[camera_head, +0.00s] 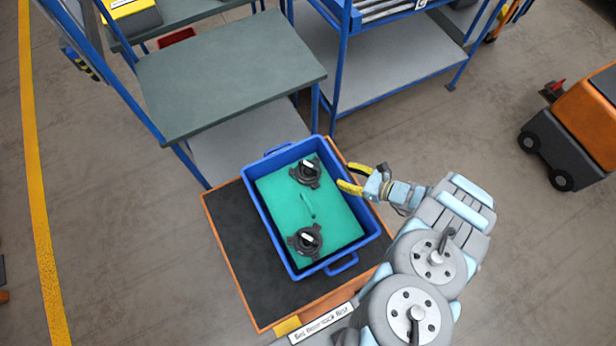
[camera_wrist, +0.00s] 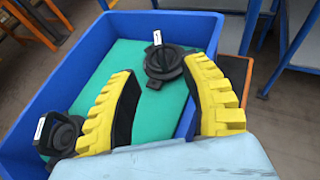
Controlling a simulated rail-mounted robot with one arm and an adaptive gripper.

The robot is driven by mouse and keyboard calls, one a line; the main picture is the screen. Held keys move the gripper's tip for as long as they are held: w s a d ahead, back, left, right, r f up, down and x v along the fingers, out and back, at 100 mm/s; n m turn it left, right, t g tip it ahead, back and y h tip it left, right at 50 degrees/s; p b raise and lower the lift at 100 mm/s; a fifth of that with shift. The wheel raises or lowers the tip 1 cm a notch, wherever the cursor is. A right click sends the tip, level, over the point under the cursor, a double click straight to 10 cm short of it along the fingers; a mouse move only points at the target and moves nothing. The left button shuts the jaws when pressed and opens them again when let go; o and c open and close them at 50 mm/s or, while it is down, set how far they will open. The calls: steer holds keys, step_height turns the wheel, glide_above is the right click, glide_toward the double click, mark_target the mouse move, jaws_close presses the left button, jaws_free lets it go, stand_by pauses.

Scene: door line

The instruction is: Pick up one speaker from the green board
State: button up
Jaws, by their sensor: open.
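A green board (camera_head: 320,212) lies inside a blue bin (camera_head: 265,222); the board also shows in the wrist view (camera_wrist: 112,68). Two dark round speakers with pale tags rest on the board. The far speaker (camera_head: 306,173) is near the bin's back wall, and the near speaker (camera_head: 305,241) is near its front end. In the wrist view one speaker (camera_wrist: 164,64) shows beyond the fingers and the other (camera_wrist: 60,134) at the left. My gripper (camera_head: 350,177) is open and empty, with yellow fingers over the bin's right rim, to the right of the far speaker.
The bin stands on a black-topped platform (camera_head: 262,279) with orange edges. A grey-green table (camera_head: 230,75) with blue posts stands behind it, and a blue-framed shelf (camera_head: 390,68) behind to the right. An orange cart (camera_head: 585,125) is at the far right. The floor between is clear.

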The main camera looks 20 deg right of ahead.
steer(key=shift+w+a+f+b, duration=0.1)
steer(key=shift+w+f+b, duration=0.1)
steer(key=shift+f, duration=0.3)
steer(key=shift+w+a+f+b, duration=0.1)
steer(key=shift+f+b, duration=0.1)
steer(key=shift+f, duration=0.25)
steer(key=b, duration=0.2)
glide_toward(302, 162)
steer(key=w+f, duration=0.1)
steer(key=w+a+f, duration=0.1)
steer(key=w+f, duration=0.1)
steer(key=shift+w+a+f, duration=0.2)
steer(key=shift+w+f, duration=0.1)
steer(key=shift+f, duration=0.05)
steer(key=shift+a+r+b+x, duration=0.15)
steer(key=shift+b+x, duration=0.3)
steer(key=shift+x, duration=1.05)
steer(key=shift+a+r+b+x, duration=0.15)
steer(key=shift+b+x, duration=0.3)
steer(key=shift+x, duration=1.1)
steer(key=shift+s, duration=0.1)
jaws_close()
